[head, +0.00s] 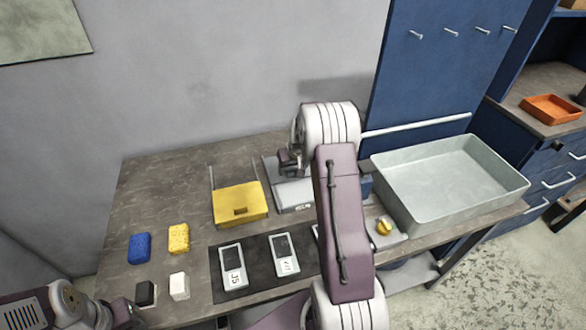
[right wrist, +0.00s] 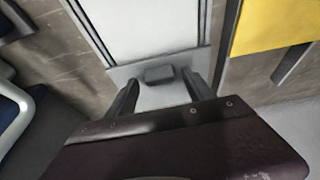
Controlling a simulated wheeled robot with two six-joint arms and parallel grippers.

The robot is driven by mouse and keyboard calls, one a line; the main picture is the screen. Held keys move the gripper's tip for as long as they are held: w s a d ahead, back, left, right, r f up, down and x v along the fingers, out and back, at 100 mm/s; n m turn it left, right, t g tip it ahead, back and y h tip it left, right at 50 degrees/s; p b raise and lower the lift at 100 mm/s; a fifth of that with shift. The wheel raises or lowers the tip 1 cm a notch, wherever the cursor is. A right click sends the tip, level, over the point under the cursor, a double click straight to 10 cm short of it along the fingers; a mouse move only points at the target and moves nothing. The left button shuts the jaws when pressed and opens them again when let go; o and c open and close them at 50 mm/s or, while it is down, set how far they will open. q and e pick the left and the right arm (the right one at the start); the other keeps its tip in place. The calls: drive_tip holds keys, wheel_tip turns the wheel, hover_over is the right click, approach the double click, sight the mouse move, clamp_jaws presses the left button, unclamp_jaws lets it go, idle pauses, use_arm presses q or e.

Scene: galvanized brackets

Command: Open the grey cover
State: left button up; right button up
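The grey cover (head: 290,193) is a pale panel on the table, right of a yellow cover (head: 240,203), and my right arm partly hides it in the head view. In the right wrist view the pale panel (right wrist: 150,30) ends in a grey strip with a small grey block (right wrist: 159,74) on it. My right gripper (head: 289,160) is over the far part of the grey cover. In the right wrist view its fingers (right wrist: 163,92) are apart, one toward each side of the block; I cannot tell whether they touch anything. My left gripper (head: 125,312) is low at the left, its opening unclear.
Blue (head: 139,248) and yellow (head: 179,239) sponges, a black block (head: 146,294) and a white block (head: 180,286) lie at left. Labelled devices (head: 233,266) lie on a dark mat in front. A large grey tray (head: 478,203) and a yellow knob (head: 384,226) are at right.

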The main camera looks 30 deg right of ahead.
drive_tip(key=v, duration=0.9)
